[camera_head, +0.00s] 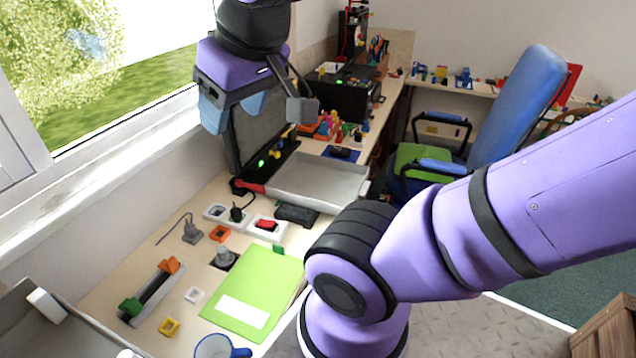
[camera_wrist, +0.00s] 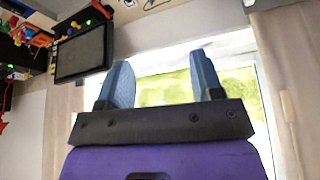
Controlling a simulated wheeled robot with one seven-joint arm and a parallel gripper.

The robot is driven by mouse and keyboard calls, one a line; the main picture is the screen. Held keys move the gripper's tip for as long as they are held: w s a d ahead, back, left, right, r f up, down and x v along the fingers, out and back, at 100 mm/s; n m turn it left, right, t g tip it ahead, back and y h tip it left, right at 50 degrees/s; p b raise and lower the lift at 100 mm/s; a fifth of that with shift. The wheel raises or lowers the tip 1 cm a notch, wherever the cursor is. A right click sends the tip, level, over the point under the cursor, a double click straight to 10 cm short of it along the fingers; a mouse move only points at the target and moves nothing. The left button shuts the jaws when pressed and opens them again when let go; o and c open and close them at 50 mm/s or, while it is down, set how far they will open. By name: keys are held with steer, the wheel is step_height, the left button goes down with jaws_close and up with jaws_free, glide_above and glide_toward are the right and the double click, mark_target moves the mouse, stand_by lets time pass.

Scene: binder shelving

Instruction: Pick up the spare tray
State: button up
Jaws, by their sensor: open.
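A shallow grey tray (camera_head: 318,190) sits on the desk in the head view, in front of the black monitor. It looks empty. A second grey tray (camera_head: 62,318) is cut off at the lower left corner, with white pieces at its rim. I cannot tell which one is the spare tray. My gripper (camera_head: 232,110) is raised at the top of the head view, above and left of the desk tray and apart from it. In the wrist view my gripper (camera_wrist: 161,82) shows two blue fingers spread, with nothing between them. Neither tray shows there.
A monitor (camera_head: 262,135) stands behind the desk tray; it also shows in the wrist view (camera_wrist: 82,52). A green folder (camera_head: 262,275), sockets (camera_head: 268,228) and small blocks crowd the desk's front. A blue chair (camera_head: 515,105) stands right. The window (camera_head: 100,60) is left.

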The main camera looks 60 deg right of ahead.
steer(key=w+d+f+m+h, duration=0.1)
steer(key=w+d+f+m, duration=0.2)
steer(key=w+d+f, duration=0.35)
steer(key=w+d+f+m+h, duration=0.1)
steer(key=w+d+f+m, duration=0.25)
steer(key=w+d, duration=0.6)
steer(key=m+g+h, duration=0.2)
steer(key=m+g, duration=0.2)
steer(key=m, duration=0.5)
glide_toward(364, 187)
steer(key=shift+w+a+r, duration=0.15)
steer(key=shift+a+r, duration=0.15)
steer(key=shift+a, duration=0.15)
steer(key=shift+s+d+f, duration=0.25)
steer(key=shift+f, duration=0.35)
steer(key=shift+h, duration=0.3)
steer(key=shift+x, duration=5.05)
steer(key=shift+w, duration=0.1)
steer(key=shift+f, duration=0.2)
